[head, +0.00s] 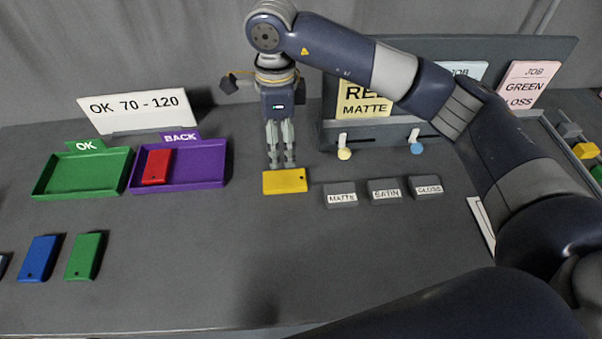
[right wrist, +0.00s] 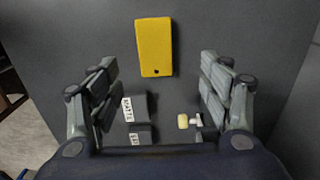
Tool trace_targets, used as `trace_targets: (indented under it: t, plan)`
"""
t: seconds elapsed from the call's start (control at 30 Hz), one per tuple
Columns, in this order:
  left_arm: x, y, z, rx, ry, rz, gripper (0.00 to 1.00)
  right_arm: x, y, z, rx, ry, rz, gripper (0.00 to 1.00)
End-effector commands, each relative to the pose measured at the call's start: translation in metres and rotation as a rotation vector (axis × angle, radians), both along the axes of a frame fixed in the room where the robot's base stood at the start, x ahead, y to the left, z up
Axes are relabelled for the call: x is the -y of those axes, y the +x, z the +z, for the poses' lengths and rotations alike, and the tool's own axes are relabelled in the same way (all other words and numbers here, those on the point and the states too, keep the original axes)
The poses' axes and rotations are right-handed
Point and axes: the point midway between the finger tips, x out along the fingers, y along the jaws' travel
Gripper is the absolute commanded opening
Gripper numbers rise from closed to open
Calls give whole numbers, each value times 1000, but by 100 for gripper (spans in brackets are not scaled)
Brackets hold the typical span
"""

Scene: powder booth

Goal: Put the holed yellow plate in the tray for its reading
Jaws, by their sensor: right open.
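The yellow plate (head: 285,181) lies flat on the table, with a small dark hole near one end. It also shows in the right wrist view (right wrist: 154,47), ahead of the fingers. My right gripper (head: 282,165) points down just behind the plate in the head view. Its fingers (right wrist: 160,95) are apart with nothing between them. The green OK tray (head: 46,178) stands empty at the left. The purple BACK tray (head: 219,165) beside it holds a red plate (head: 156,166). A sign (head: 135,107) behind them reads OK 70 - 120. My left gripper is not in view.
Blocks marked MATTE (head: 341,199), SATIN (head: 385,196) and GLOSS (head: 425,191) stand right of the yellow plate. A blue plate (head: 38,258) and a green plate (head: 83,256) lie front left. A board with job cards (head: 530,83) stands behind. The front middle table is clear.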

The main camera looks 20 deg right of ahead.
Motion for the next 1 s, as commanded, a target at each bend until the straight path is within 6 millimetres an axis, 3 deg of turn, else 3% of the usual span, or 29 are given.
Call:
trace_targets:
  t: [0.3,0.5,0.73,1.0]
  plan:
    - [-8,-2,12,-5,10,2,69,-2,-2,-43,-4,0,-14,72]
    - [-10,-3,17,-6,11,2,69,-3,-2,-57,-2,0,-13,72]
    - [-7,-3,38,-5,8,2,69,-10,-7,-85,-6,0,-12,72]
    - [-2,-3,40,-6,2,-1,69,-10,-5,-107,1,1,-11,72]
